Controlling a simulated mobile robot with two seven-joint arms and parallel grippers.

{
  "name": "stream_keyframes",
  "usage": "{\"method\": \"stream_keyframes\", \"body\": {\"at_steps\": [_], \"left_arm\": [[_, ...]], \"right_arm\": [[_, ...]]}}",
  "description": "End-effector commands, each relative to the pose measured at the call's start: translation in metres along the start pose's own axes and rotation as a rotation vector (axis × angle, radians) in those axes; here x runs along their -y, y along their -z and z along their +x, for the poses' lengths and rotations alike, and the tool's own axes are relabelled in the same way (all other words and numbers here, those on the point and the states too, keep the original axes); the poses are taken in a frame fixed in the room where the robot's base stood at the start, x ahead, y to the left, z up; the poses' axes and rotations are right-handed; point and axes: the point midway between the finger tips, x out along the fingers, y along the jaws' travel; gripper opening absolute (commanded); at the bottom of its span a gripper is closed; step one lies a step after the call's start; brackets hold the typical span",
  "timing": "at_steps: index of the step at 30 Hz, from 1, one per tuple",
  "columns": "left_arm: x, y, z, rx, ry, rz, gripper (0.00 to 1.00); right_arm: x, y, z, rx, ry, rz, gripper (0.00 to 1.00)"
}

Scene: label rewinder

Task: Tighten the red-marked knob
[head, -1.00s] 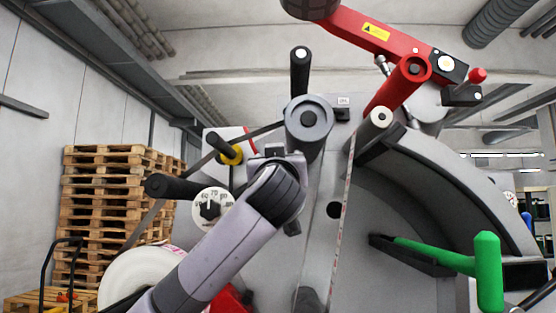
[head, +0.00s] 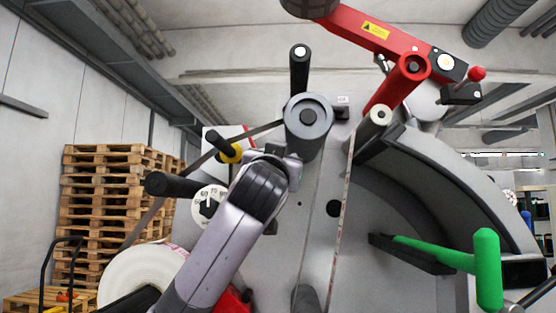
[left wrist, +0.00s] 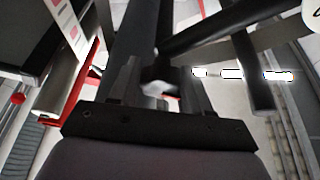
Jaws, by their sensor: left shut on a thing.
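My left arm comes in from below in the head view, and its gripper (head: 277,163) is at the machine's front panel, just below the large grey roller (head: 308,115). In the left wrist view its two dark fingers (left wrist: 156,72) are shut on a small dark knob-like part (left wrist: 160,86) with a pale end. In the head view my wrist and gripper hide this knob. My right gripper is in neither view.
A numbered dial (head: 208,207) and a yellow-collared roller (head: 230,152) stand left of my gripper. A red lever arm (head: 390,40) is above right, a green handle (head: 487,270) at lower right. A label web (head: 343,200) runs down close to my gripper's right. Pallets (head: 105,200) stand far left.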

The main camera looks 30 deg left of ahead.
Motion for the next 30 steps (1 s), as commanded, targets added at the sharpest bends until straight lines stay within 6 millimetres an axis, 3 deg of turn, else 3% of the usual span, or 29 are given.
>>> {"method": "stream_keyframes", "body": {"at_steps": [11, 24, 30], "left_arm": [[-0.001, 0.003, 0.002, 0.001, -0.14, 0.332, 0.17], [-0.002, 0.003, 0.001, 0.003, -0.297, 0.713, 0.17], [-0.003, 0.001, 0.0, 0.002, -0.354, 0.853, 0.17]], "right_arm": [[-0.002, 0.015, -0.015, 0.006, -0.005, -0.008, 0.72], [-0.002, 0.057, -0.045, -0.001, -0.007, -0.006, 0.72], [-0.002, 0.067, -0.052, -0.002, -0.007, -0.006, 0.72]]}}
